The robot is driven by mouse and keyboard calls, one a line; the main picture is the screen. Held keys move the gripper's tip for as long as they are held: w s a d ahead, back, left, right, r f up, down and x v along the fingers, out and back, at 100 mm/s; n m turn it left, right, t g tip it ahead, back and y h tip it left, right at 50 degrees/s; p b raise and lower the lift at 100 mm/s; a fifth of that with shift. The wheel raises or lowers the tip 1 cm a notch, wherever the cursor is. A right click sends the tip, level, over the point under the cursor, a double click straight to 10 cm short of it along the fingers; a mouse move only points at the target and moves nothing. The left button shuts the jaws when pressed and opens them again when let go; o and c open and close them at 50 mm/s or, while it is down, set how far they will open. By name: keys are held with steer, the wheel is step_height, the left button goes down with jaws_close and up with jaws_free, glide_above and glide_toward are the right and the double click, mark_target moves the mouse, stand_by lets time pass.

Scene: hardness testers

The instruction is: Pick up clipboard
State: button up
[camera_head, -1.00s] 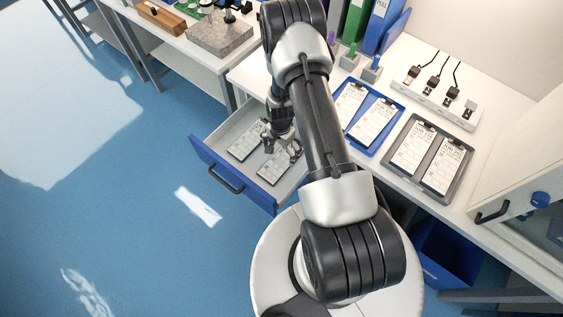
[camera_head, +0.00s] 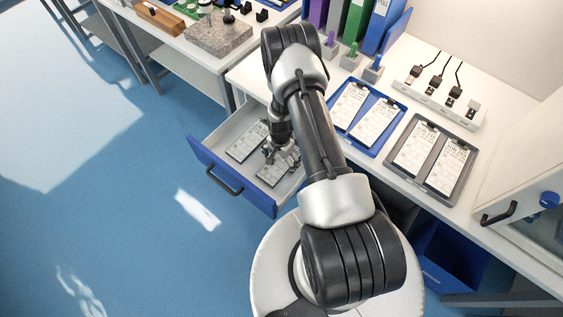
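Two clipboards with white sheets lie side by side in the open drawer (camera_head: 232,133): a left clipboard (camera_head: 246,143) and a right clipboard (camera_head: 273,173). My gripper (camera_head: 281,155) points down into the drawer, at the upper end of the right clipboard. Its fingers look spread across that end and partly cover it. I cannot tell whether they touch or grip the board. More clipboards lie on the desk: two in a blue tray (camera_head: 343,138), including a left one (camera_head: 349,106), and two in a grey tray (camera_head: 433,194), including a left one (camera_head: 415,149).
A power strip (camera_head: 440,97) with plugs stands behind the trays. Binders (camera_head: 357,22) and small coloured-handled stands (camera_head: 372,68) are at the back. The drawer's blue front (camera_head: 232,178) sticks out over the floor. A white cabinet (camera_head: 520,195) stands at right.

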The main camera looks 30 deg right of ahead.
steer(key=c, duration=1.1)
